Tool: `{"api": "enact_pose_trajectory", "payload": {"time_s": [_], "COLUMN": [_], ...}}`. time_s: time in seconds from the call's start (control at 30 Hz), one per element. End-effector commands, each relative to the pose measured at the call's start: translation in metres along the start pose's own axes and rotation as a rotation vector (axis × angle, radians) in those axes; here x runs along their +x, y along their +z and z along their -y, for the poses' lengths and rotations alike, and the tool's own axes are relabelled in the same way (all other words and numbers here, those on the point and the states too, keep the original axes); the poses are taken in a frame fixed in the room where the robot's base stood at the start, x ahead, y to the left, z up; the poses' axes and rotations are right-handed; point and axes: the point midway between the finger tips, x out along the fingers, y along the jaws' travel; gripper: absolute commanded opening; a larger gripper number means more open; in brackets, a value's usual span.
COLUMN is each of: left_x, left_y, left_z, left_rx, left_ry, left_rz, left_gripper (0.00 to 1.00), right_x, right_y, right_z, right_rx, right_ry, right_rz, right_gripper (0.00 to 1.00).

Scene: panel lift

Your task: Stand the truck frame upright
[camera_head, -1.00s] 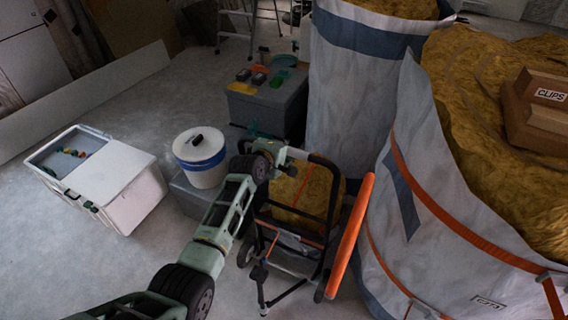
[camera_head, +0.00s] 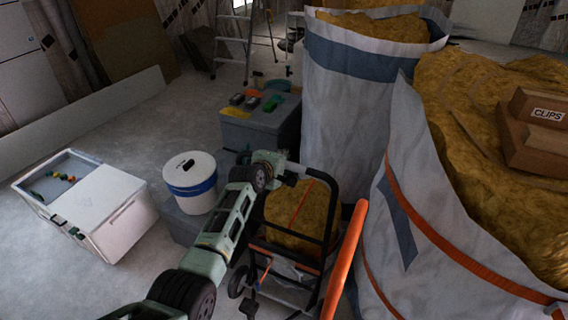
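The truck frame (camera_head: 331,222) is a black tubular frame with small black wheels (camera_head: 239,281), low in the middle of the head view. It stands on the floor, leaning a little. A long orange bar (camera_head: 347,258) slants along its right side; I cannot tell if it belongs to the frame. My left gripper (camera_head: 284,169) is at the left end of the frame's top bar, touching or nearly touching it. Its fingers are too small and dark to tell whether they are closed on the bar. My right gripper is not in view.
A yellow-filled bag (camera_head: 290,208) shows through the frame. Large white bulk bags (camera_head: 345,105) stand close behind and right. A white bucket (camera_head: 190,182), a grey crate (camera_head: 262,128) and a white cooler (camera_head: 100,205) stand to the left. A stepladder (camera_head: 232,45) is at the back.

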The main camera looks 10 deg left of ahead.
Motion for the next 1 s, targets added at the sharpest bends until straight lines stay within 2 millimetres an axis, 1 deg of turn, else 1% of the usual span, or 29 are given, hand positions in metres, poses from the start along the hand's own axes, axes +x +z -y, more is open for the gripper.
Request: {"api": "enact_pose_trajectory", "payload": {"time_s": [0.03, 0.2, 0.5, 0.63, 0.77, 1.0], "left_x": [-0.001, 0.000, 0.000, -0.004, -0.014, -0.044], "left_y": [0.000, 0.000, 0.000, 0.000, 0.001, 0.000], "left_z": [-0.006, -0.003, 0.001, 0.002, 0.002, 0.002], "left_rx": [0.001, 0.001, 0.002, 0.001, 0.002, 0.001], "left_ry": [0.010, 0.005, -0.002, -0.002, -0.002, -0.001], "left_rz": [-0.001, -0.001, 0.000, 0.000, 0.001, 0.000], "left_gripper": [0.26, 0.41, 0.41, 0.41, 0.41, 0.41], "right_x": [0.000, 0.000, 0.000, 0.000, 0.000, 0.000], "right_y": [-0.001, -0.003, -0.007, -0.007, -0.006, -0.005], "right_z": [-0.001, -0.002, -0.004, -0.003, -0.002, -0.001], "right_rx": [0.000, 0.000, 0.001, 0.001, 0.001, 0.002], "right_ry": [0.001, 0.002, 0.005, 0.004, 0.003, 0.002], "right_rz": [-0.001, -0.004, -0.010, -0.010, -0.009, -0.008], "right_gripper": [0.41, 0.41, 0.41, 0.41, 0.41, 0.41]}}
